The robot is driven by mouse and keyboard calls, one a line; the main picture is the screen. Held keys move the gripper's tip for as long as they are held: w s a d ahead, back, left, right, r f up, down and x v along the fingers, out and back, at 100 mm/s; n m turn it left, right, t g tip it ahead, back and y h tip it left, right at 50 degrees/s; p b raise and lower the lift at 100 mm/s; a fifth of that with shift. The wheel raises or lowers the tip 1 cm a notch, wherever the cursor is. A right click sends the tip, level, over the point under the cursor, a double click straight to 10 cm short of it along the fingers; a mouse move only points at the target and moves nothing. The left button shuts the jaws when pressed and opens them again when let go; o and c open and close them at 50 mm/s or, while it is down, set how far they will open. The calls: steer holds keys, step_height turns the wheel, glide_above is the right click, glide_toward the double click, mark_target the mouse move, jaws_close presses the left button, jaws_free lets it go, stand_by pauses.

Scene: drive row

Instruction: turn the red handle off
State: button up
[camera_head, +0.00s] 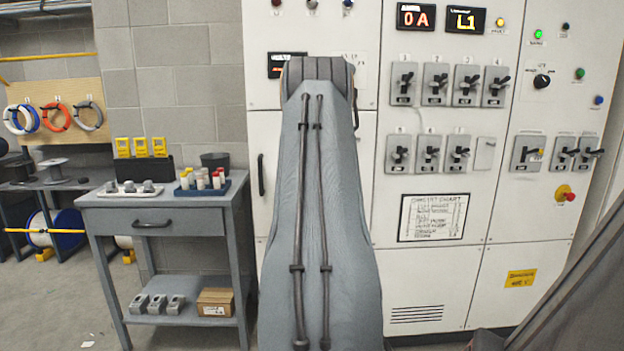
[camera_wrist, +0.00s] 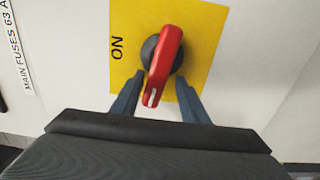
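The red handle (camera_wrist: 164,60) shows in the wrist view on a dark round hub, in front of a yellow plate (camera_wrist: 205,30). Its free end, with a white mark, points down the picture and slightly left. The word "ON" stands sideways on the plate, left of the handle. My gripper (camera_wrist: 158,80) is open. One finger is on each side of the handle, with a visible gap on both sides. In the head view my raised arm covers the middle of the cabinet, and neither the red handle nor my gripper shows.
The white cabinet (camera_head: 430,280) carries several lever switches, displays and a red button (camera_head: 569,197) on yellow at the right. A grey workbench (camera_head: 180,215) with small parts stands at the left. A label strip (camera_wrist: 17,45) reads "MAIN FUSES 63 A".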

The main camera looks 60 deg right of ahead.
steer(key=b+v, duration=0.1)
steer(key=v, duration=0.6)
steer(key=shift+s+a, duration=0.2)
steer(key=shift+a, duration=0.15)
stand_by(0.5)
